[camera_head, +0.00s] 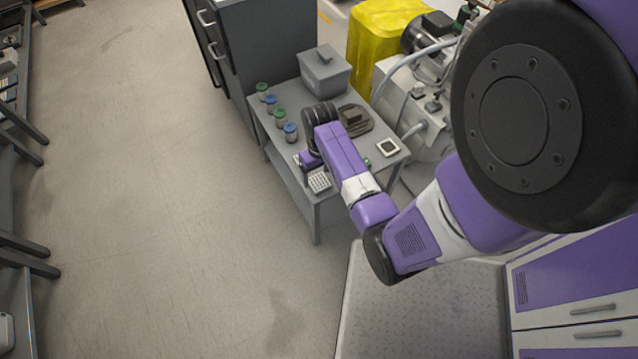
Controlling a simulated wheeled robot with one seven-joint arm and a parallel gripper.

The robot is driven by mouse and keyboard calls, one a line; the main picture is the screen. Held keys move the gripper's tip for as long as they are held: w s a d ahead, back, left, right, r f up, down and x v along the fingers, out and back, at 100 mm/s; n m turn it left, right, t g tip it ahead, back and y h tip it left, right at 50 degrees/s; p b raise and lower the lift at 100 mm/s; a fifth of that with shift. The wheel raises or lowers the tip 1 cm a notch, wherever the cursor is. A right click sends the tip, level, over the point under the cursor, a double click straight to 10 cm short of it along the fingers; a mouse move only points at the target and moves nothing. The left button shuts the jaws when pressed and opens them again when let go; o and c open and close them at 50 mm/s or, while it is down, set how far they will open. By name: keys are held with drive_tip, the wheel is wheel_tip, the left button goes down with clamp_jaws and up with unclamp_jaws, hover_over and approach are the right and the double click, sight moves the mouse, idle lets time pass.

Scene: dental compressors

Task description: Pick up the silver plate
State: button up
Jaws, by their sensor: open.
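My gripper (310,168) hangs over the front left part of a small grey table, above and beside a light, gridded rectangular plate (319,182) near the table's front edge. I cannot tell whether it touches this plate. The jaws are open and look empty, though the fingertips are small and partly hidden by my arm. A small square pale piece with a dark rim (389,147) lies at the table's right side. I cannot tell for certain which of these two is the silver plate.
The grey table (285,160) carries several small jars (280,117) with green and blue lids along its left side. A grey lidded bin (325,72) stands at the back. A dark tray (368,124) holds a brown block. Compressor machinery (425,85) stands close at right; open floor lies left.

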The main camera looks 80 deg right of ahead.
sight(320, 183)
wheel_tip(320, 183, down, 4)
drive_tip(key=shift+f+b, duration=0.2)
drive_tip(key=shift+b, duration=0.3)
drive_tip(key=c, duration=1.6)
drive_tip(key=shift+d+r, duration=0.1)
drive_tip(key=shift+r, duration=0.05)
